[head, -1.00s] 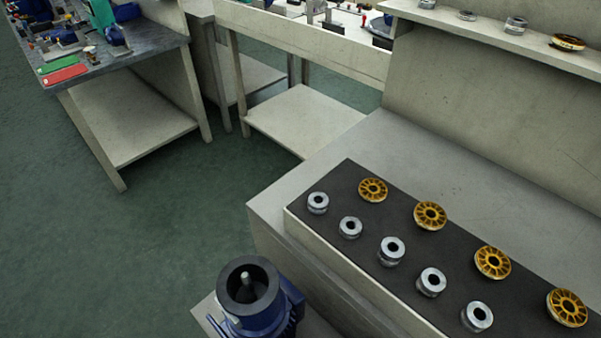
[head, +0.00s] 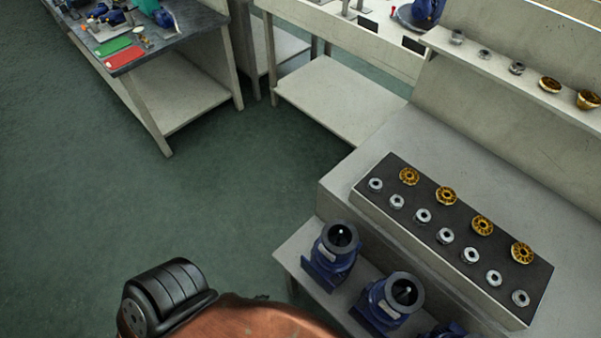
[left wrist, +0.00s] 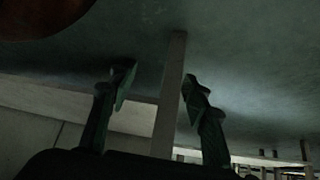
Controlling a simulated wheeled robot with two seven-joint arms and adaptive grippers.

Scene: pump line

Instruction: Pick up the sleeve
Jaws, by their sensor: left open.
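Several silver metal sleeves stand in a row on the dark top of a raised tray (head: 394,228) in the head view. The sleeve at the far left end (head: 375,185) and its neighbour (head: 396,201) are upright and apart from each other. Behind them is a row of golden slotted wheels (head: 445,196). My left gripper (left wrist: 155,90) shows in the left wrist view, with two dark green fingers spread apart and nothing between them. No sleeve shows in that view. In the head view only part of my arm shows at the bottom, and neither gripper is visible there.
Blue pump housings (head: 333,255) stand on a low bench in front of the tray. A shelf (head: 500,62) with more parts runs along the back right. A table with red and green mats (head: 125,60) stands at the far left. Green floor lies open between.

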